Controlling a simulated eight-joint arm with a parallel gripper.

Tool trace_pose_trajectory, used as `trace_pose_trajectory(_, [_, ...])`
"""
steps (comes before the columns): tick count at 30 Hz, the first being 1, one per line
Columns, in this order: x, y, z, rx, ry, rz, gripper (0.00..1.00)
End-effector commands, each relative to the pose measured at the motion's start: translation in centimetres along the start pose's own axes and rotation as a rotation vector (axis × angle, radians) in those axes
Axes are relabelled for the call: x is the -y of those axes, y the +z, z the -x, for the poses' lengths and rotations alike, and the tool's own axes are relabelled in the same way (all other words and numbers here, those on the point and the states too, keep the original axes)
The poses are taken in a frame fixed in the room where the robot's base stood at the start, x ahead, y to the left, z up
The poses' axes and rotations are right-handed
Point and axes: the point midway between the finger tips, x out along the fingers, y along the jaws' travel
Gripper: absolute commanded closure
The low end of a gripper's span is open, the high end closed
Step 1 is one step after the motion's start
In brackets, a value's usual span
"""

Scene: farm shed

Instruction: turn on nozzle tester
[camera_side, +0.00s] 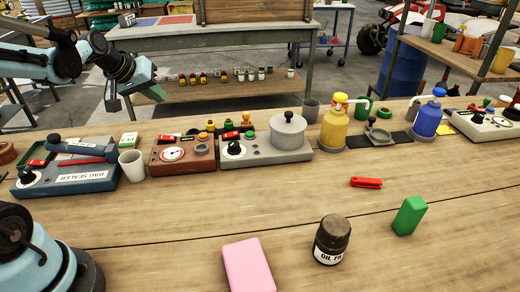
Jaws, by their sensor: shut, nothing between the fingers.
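No machine here carries a readable nozzle tester label. A reddish-brown box (182,155) with a round white gauge, a red rocker switch and a small grey ring on top stands on the bench left of centre; it may be the nozzle tester, but I cannot be sure. The switch's position is too small to read. My gripper (148,88) hangs in the air at the upper left, above and behind the boxes, apart from everything. It is shut and empty.
A blue bag sealer (66,177) and a white cup (132,165) stand left of the brown box. A grey machine with a lidded pot (288,132) stands right. A yellow bottle (334,128) and blue bottle (427,119) stand farther right.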

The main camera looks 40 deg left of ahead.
Motion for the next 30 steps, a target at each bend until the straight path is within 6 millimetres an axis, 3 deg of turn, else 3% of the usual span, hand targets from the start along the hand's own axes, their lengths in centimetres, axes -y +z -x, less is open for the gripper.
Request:
trace_pose_trajectory(10, [0.4,0.4,-0.7,0.000,0.000,-0.001,1.00])
trace_pose_trajectory(30, [4.2,4.2,-5.8,0.000,-0.001,-0.001,1.00])
